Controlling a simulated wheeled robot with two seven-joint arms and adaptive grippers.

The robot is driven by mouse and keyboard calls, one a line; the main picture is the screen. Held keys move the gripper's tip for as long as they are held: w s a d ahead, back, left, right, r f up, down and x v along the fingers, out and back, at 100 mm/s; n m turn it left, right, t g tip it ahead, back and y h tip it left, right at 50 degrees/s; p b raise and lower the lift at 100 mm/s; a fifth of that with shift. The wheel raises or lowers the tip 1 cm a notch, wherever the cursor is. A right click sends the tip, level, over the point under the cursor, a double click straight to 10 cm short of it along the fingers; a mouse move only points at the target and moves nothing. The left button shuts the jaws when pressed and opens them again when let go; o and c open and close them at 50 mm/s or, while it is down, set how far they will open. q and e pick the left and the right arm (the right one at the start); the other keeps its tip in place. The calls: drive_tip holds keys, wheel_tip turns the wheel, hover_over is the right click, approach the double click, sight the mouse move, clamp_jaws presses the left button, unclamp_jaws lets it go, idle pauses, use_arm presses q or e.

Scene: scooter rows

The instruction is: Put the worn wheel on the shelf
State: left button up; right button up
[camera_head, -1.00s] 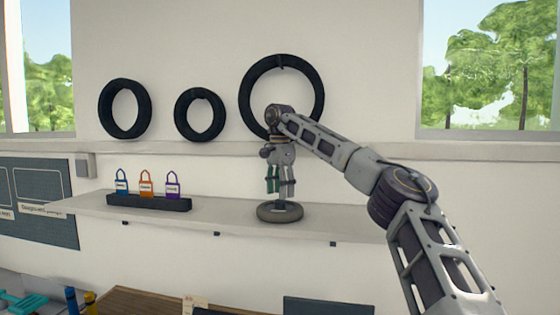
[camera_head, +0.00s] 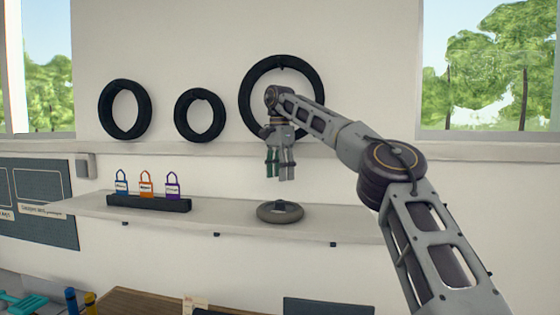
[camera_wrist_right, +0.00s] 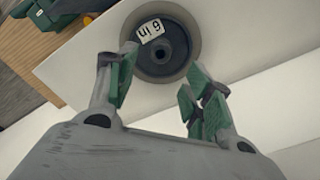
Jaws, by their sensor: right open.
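The worn wheel (camera_head: 280,212) is a small grey-black wheel lying flat on the wall shelf (camera_head: 232,215), right of the padlock holder. In the right wrist view the wheel (camera_wrist_right: 176,62) shows a dark hub and a white label reading "6 in". My right gripper (camera_head: 279,178) points down above the wheel, apart from it. Its green-padded fingers also show in the right wrist view (camera_wrist_right: 160,95), spread apart with nothing between them. My left gripper is not in view.
Blue, orange and purple padlocks (camera_head: 146,186) stand in a black holder (camera_head: 150,203) on the shelf's left part. Three black tyres (camera_head: 125,109) hang or rest against the wall above. A wooden surface (camera_head: 140,302) lies below. The shelf between holder and wheel is clear.

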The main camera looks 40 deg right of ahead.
drive_tip(key=shift+r, duration=0.75)
drive_tip(key=shift+r, duration=0.35)
drive_tip(key=shift+r, duration=0.6)
drive_tip(key=shift+r, duration=0.15)
idle(1.2)
